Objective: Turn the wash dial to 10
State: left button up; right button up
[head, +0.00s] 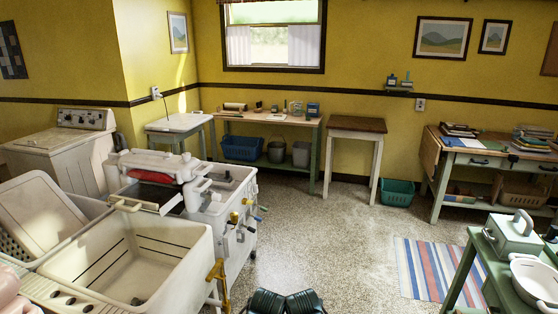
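A white wringer washer (222,210) stands left of centre, with a red-covered wringer head (165,172) on top. Its right side carries several small fittings, including a yellow knob (234,217) and blue-tipped levers. A white top-loading machine (55,155) stands at the far left, with a dark control panel (80,118) bearing several knobs. I cannot tell which knob is the wash dial, and no numbers are legible. Two dark parts, likely mine, show at the bottom centre edge. No gripper fingers are visible.
A white double tub (165,262) fills the lower left, with a yellow tap-like fitting (217,272) at its corner. Speckled floor is open in the middle. A striped rug (425,268) and a green table (465,280) lie right. A brown-topped table (357,124) stands at the back.

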aim_at(253, 188)
jog(key=i+j, duration=0.45)
jog(key=i, duration=0.15)
jog(key=i+j, duration=0.45)
jog(key=i, duration=0.15)
jog(key=i+l+z, duration=0.15)
jog(key=i+z, duration=0.15)
jog(key=i, duration=0.15)
jog(key=i+l+z, duration=0.1)
jog(key=i+z, duration=0.2)
jog(key=i+u, duration=0.1)
jog(key=i, duration=0.4)
jog(key=i+l+u, duration=0.1)
jog(key=i, duration=0.4)
jog(key=i+l, duration=0.2)
jog(key=i, duration=0.3)
jog(key=i+u, duration=0.05)
